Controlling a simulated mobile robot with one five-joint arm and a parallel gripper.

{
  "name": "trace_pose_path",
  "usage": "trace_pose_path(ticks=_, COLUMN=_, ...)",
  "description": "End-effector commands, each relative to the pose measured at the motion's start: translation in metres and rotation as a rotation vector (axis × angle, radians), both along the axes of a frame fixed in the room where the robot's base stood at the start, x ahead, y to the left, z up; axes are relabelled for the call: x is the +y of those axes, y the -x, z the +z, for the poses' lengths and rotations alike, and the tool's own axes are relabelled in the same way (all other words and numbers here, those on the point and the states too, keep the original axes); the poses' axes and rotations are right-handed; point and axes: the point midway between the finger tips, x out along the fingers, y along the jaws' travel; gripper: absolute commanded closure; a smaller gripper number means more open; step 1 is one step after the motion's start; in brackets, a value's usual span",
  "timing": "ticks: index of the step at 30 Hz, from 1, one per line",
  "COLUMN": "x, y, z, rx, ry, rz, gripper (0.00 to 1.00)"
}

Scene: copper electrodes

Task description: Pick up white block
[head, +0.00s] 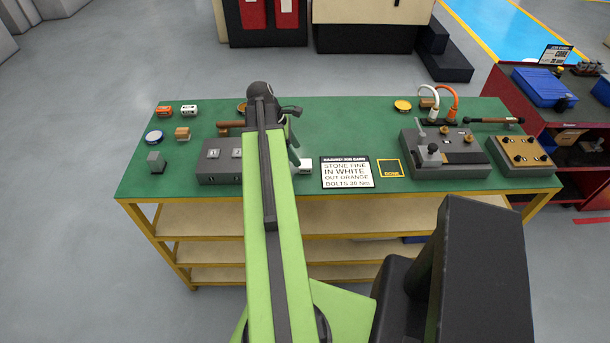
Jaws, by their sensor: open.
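A small white block (304,166) with dark marking lies on the green bench top, just left of the job card. Its left part is hidden behind my arm. My gripper (296,158) is over the bench beside this block, with one grey finger visible and the rest mostly hidden behind the arm. It is open, and I see nothing held in it. I cannot tell whether the finger touches the block.
A grey box (212,170) stands left of my arm. The job card (345,173) and a yellow-edged DONE square (390,168) lie to the right. Beyond them are a grey fixture (450,165) with cables and a brown-topped block (520,155). A red cart (500,88) stands right.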

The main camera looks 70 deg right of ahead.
Motion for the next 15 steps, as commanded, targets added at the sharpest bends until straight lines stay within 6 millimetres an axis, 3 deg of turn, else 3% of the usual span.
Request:
trace_pose_path(ticks=1, x=-0.001, y=0.002, z=-0.010, rx=0.000, ry=0.000, rz=-0.001, gripper=0.33)
trace_pose_path(ticks=8, x=-0.002, y=0.005, z=-0.014, rx=0.000, ry=0.000, rz=0.000, gripper=0.33)
trace_pose_path(ticks=15, x=-0.010, y=0.020, z=-0.053, rx=0.000, ry=0.000, rz=-0.001, gripper=0.33)
